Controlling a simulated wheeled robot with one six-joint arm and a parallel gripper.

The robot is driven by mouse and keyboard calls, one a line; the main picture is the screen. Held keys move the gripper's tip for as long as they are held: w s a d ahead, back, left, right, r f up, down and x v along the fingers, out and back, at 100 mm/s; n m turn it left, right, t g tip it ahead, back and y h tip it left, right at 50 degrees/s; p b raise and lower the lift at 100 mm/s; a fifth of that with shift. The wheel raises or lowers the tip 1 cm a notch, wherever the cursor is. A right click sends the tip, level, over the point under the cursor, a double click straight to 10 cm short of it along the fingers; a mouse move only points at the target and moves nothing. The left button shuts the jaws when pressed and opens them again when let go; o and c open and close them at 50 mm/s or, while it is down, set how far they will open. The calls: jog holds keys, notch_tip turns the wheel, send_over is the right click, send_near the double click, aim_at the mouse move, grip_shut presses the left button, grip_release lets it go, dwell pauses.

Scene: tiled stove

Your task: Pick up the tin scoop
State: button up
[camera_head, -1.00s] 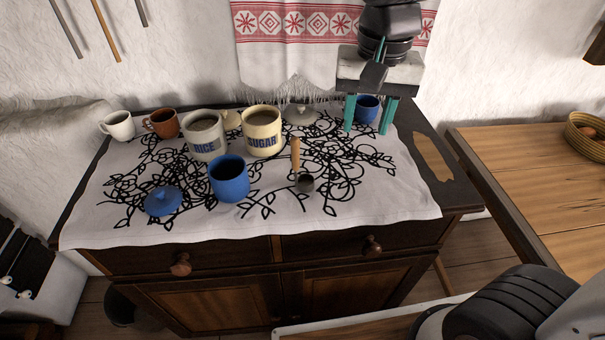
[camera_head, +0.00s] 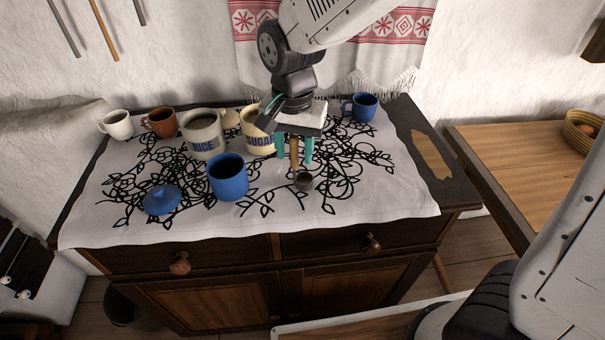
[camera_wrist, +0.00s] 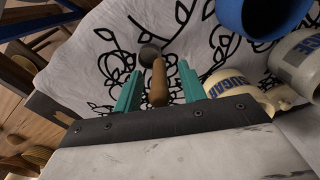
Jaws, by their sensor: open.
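The tin scoop (camera_head: 304,182) lies on the cloth, its small dark bowl toward the front and its wooden handle pointing back. My gripper (camera_head: 294,161) is over the handle, with one teal finger to each side of it and a gap between. In the wrist view the wooden handle (camera_wrist: 159,82) shows between the two open fingers of my gripper (camera_wrist: 158,85), and the bowl (camera_wrist: 150,53) lies beyond the fingertips. I cannot tell how far the fingertips are above the cloth. The handle's far end is hidden by my gripper.
The SUGAR canister (camera_head: 257,140) stands close left of my gripper, partly hidden. A blue mug (camera_head: 364,107) stands back right. The cloth's right front is clear.

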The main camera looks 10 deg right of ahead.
aim_at(294, 136)
jog(key=shift+f, duration=0.3)
grip_shut()
jog(key=shift+r, duration=0.15)
jog(key=shift+r, duration=0.25)
notch_tip(294, 136, up, 3)
jog(key=s+d+r, duration=0.1)
jog(key=s+d, duration=0.1)
jog(key=s, duration=1.4)
